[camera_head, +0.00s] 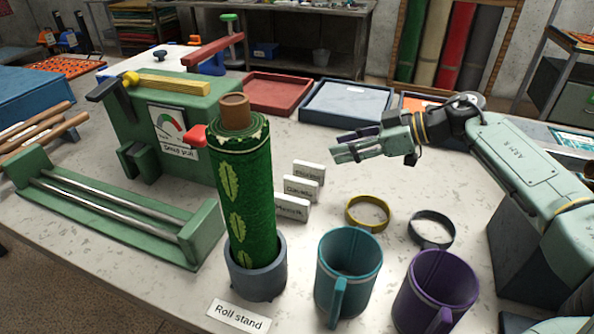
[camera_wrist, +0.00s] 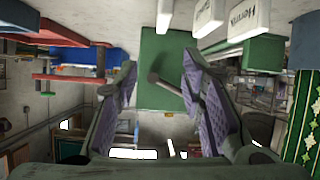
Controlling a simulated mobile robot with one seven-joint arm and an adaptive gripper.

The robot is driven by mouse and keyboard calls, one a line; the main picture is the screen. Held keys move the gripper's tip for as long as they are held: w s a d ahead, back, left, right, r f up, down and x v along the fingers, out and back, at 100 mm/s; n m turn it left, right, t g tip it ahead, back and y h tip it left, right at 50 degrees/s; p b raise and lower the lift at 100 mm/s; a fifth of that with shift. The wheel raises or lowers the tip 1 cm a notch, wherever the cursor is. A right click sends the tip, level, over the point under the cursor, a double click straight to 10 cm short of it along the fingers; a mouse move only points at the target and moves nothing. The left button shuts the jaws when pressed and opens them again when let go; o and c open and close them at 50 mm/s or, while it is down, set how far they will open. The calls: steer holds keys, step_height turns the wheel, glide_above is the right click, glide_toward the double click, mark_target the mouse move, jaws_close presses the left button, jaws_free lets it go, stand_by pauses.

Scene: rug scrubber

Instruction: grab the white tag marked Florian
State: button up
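Three small white name tags stand in a row on the bench: a far one (camera_head: 309,172), a middle one (camera_head: 301,188) and a near one (camera_head: 292,208). Their print is too small in the head view to read surely. In the wrist view one tag (camera_wrist: 250,17) reads Henrik, and another white tag (camera_wrist: 208,17) beside it shows no readable name. I cannot surely pick out Florian. My gripper (camera_head: 340,147) is open and empty, above the bench to the right of and behind the tags. Its spread purple-padded fingers also show in the wrist view (camera_wrist: 160,78).
A rolled green rug (camera_head: 245,190) stands upright in the grey roll stand (camera_head: 257,277), left of the tags. A yellow ring (camera_head: 367,226), a dark ring (camera_head: 410,229), a teal mug (camera_head: 333,285) and a purple mug (camera_head: 415,305) stand nearer. Red (camera_head: 283,108) and blue-grey (camera_head: 305,118) trays lie behind.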

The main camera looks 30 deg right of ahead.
mark_target(315, 165)
steer(key=shift+m, duration=0.7)
steer(key=f, duration=0.1)
steer(key=w+f+p, duration=0.1)
steer(key=f, duration=0.1)
steer(key=a+f, duration=0.1)
steer(key=shift+w+f+p, duration=0.15)
steer(key=shift+f+p, duration=0.05)
steer(key=shift+p, duration=0.1)
steer(key=p+x, duration=0.2)
steer(key=x, duration=0.2)
steer(key=shift+a, duration=0.25)
steer(key=shift+w+a+f+h, duration=0.15)
steer(key=shift+w+f+h, duration=0.15)
jaws_close()
